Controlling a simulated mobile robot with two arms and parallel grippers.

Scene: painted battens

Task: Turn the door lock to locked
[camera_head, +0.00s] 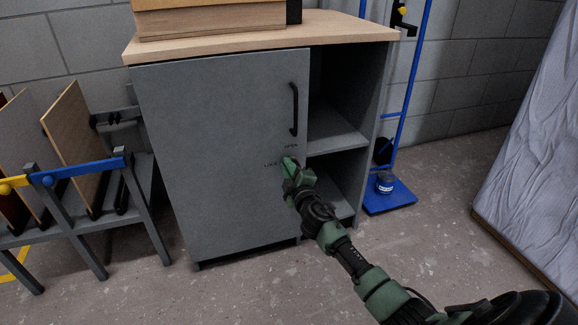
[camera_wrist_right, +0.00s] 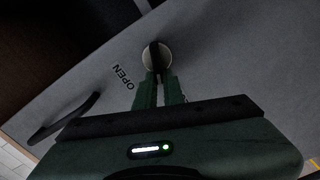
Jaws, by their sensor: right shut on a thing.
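The grey cabinet door (camera_head: 215,150) is closed, with a black vertical handle (camera_head: 294,108) near its right edge. Below the handle are the small words OPEN and LOCK, with the lock beside them. My right gripper (camera_head: 289,163) reaches the lock and covers it in the head view. In the right wrist view, the lock (camera_wrist_right: 156,57) is a round light plate with a dark upright knob. The right gripper's fingers (camera_wrist_right: 159,84) are shut on the knob. The word OPEN shows to the lower left of the lock there. My left gripper is not in view.
The cabinet has a wooden top (camera_head: 250,40) with a wooden box on it and open shelves (camera_head: 335,130) at right. A blue stand (camera_head: 388,196) holds a small can. A rack with boards (camera_head: 75,150) stands left. A wrapped panel (camera_head: 535,150) is at right.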

